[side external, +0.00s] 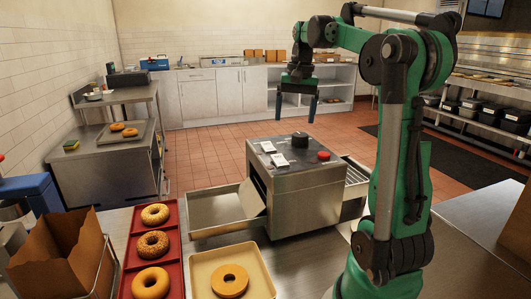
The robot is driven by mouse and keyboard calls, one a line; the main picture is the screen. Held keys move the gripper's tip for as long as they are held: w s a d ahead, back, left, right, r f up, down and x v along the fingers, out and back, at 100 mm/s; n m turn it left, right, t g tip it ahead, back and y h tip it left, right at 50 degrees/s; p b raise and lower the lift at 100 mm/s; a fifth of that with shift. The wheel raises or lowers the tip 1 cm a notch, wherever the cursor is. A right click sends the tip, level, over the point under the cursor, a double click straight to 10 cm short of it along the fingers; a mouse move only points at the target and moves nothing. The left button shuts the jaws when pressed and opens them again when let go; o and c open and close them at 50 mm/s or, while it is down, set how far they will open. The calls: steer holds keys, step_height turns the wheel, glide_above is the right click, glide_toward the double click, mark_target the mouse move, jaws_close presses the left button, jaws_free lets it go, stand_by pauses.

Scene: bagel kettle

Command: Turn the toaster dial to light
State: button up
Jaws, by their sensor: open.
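The toaster (300,195) is a steel box standing on the steel counter. A black round dial (299,139) sits on its top toward the back. A red round button or knob (323,156) is on the top at the right, and two white labels (274,154) lie near the front left. The labels' text and the dial's setting are too small to read. My gripper (296,106) points down with its two blue fingers spread apart. It is empty and appears above the toaster's far side, apart from the dial; its exact depth is hard to tell.
A red tray (172,238) with several bagels and a beige tray (206,263) with one bagel (229,280) lie in front. A paper bag (62,255) stands at the left. Open metal trays flank the toaster. The air above its top is clear.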

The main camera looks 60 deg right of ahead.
mark_target(301, 134)
steer(key=shift+s+d+m, duration=0.5)
steer(key=shift+s+d, duration=0.25)
steer(key=shift+d, duration=0.25)
steer(key=shift+w+a+f, duration=0.1)
steer(key=shift+f, duration=1.25)
steer(key=shift+w+f, duration=0.1)
steer(key=shift+f, duration=1.2)
jaws_close()
